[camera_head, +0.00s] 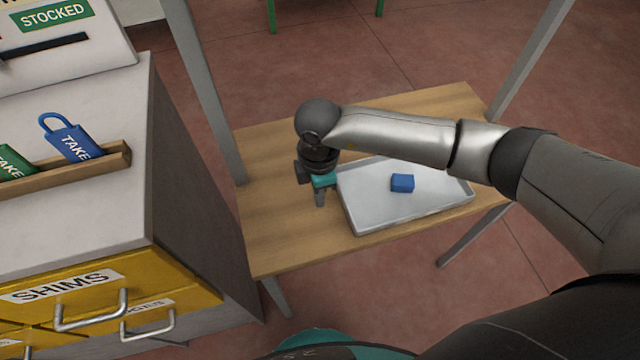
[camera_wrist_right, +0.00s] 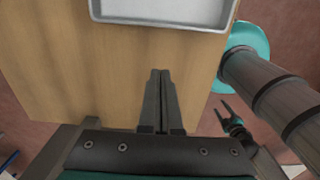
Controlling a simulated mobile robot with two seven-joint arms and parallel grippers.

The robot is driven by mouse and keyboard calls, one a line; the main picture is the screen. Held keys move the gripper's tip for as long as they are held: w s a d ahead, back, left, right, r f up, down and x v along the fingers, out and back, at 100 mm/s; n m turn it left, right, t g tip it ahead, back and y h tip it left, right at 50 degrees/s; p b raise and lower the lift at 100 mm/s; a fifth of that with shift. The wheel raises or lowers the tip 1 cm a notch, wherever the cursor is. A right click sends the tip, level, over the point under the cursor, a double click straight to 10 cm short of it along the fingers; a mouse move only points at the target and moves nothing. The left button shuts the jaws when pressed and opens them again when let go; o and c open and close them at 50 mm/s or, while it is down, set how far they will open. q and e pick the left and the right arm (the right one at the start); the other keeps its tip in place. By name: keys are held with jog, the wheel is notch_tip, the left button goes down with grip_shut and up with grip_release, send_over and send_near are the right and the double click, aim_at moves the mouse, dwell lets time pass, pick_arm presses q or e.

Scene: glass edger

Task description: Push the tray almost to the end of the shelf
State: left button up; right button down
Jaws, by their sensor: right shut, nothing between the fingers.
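The grey metal tray (camera_head: 360,215) lies flat on the wooden shelf (camera_head: 285,240), with a small blue block (camera_head: 402,183) in it. My right gripper (camera_head: 320,203) is shut and empty, pointing down beside the tray's left edge. In the head view I cannot tell whether it touches the tray. In the right wrist view the closed fingers (camera_wrist_right: 160,72) are over bare wood, and part of the tray (camera_wrist_right: 165,20) shows at the top, a gap away in the picture. A small dark forked part (camera_wrist_right: 231,118) there may be my left gripper; its state is unclear.
Grey posts (camera_head: 207,100) rise at the shelf's back corners. A cabinet (camera_head: 190,190) with yellow drawers (camera_head: 110,300) stands close on the left. Bare wood lies left of and behind the tray; the shelf's right edge is near the tray's right end.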

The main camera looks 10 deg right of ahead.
aim_at(419, 177)
notch_tip(419, 177, down, 4)
jog(key=shift+f+b, duration=0.1)
jog(key=shift+b, duration=0.4)
jog(key=shift+w+d+r, duration=0.1)
jog(key=shift+d, duration=0.55)
jog(key=shift+w+d+r, duration=0.1)
jog(key=shift+d, duration=1.2)
jog(key=d, duration=0.3)
jog(key=d+p, duration=0.1)
jog(key=d, duration=0.2)
jog(key=d+p, duration=0.1)
jog(key=d, duration=0.3)
jog(key=shift+w+d, duration=0.1)
jog(key=shift+w, duration=0.2)
jog(key=d, duration=0.9)
jog(key=shift+w+d, duration=0.2)
jog(key=shift+w, duration=0.2)
